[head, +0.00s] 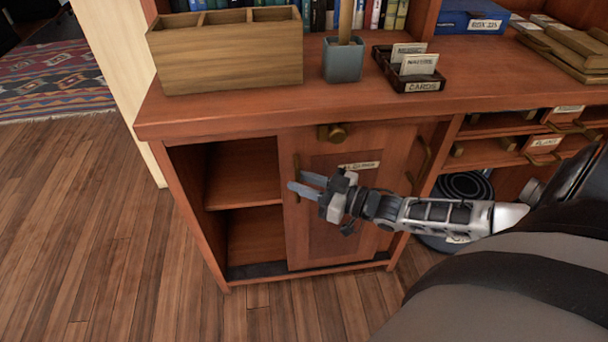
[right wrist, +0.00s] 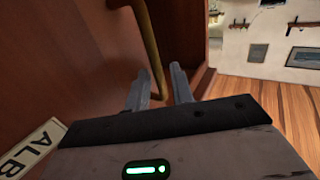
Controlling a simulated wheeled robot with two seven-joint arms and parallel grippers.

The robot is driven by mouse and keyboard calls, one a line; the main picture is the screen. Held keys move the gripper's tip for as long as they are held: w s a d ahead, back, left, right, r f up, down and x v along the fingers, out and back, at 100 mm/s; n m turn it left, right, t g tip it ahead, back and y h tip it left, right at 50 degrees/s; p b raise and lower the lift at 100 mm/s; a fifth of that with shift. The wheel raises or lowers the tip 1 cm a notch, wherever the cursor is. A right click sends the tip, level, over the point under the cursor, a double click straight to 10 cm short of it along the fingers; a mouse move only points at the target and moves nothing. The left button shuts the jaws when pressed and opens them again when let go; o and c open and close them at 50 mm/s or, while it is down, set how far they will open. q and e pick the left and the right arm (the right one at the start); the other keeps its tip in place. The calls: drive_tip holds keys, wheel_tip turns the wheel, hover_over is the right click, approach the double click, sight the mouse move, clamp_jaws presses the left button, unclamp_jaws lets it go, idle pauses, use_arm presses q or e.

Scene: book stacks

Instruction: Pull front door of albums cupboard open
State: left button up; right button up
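The albums cupboard's front door (head: 333,228) is a reddish wood panel with a white label (head: 358,166); the label's "ALB" shows in the right wrist view (right wrist: 28,150). Its upright brass handle (head: 296,168) is on the door's left edge. Left of the door, the cupboard stands open on two shelf spaces (head: 243,175). My right gripper (head: 303,186) is in front of the door's left part, its fingers apart at the handle. In the right wrist view the handle's lower end (right wrist: 152,55) appears between the fingertips; contact is unclear. My left gripper is not in view.
A second brass handle (head: 424,165) is at the cupboard's right. The counter holds a wooden box (head: 225,60), a blue-grey cup (head: 343,62) and a card tray (head: 408,80). The floor (head: 90,220) at left is clear.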

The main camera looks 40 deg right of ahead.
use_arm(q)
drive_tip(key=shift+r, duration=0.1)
use_arm(e)
drive_tip(key=shift+o, duration=0.2)
